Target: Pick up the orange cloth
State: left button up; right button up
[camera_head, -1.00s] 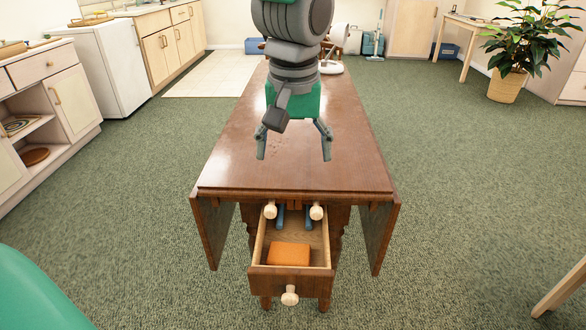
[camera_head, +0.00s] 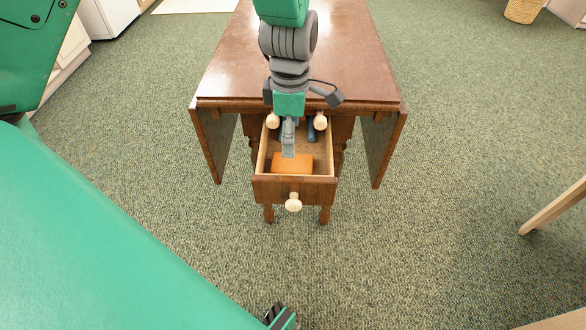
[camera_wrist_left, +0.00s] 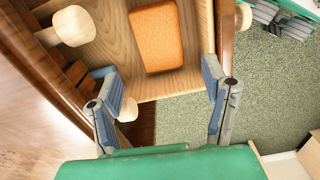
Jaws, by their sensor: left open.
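The orange cloth (camera_head: 296,163), a flat folded rectangle, lies on the floor of the open wooden drawer (camera_head: 270,187), near its front. My left gripper (camera_head: 289,151) points down over the drawer, just behind the cloth in the head view and partly in front of it. In the left wrist view the cloth (camera_wrist_left: 157,37) lies beyond the fingertips, at top centre. There the left gripper (camera_wrist_left: 160,82) has its two fingers wide apart with nothing between them. The exact height of the fingers above the cloth is unclear.
The drawer sticks out beneath a brown drop-leaf table (camera_head: 225,75), with a leaf hanging on each side. Pale knobs flank the opening, and one (camera_head: 293,202) is on the drawer front. Carpet in front is clear.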

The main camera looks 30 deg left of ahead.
aim_at(292, 163)
pick_arm(q)
jog(key=f+b, duration=0.1)
jog(key=f, duration=0.4)
jog(key=shift+a, duration=0.2)
jog(key=f+b, duration=0.2)
jog(key=f, duration=0.1)
jog(key=f+b, duration=0.1)
jog(key=f, duration=0.1)
jog(key=shift+w+d, duration=0.1)
jog(key=shift+d, duration=0.2)
jog(key=c, duration=1)
jog(key=shift+c, duration=0.2)
jog(key=shift+r, duration=0.15)
notch_tip(292, 163, up, 18)
jog(key=p, duration=0.7)
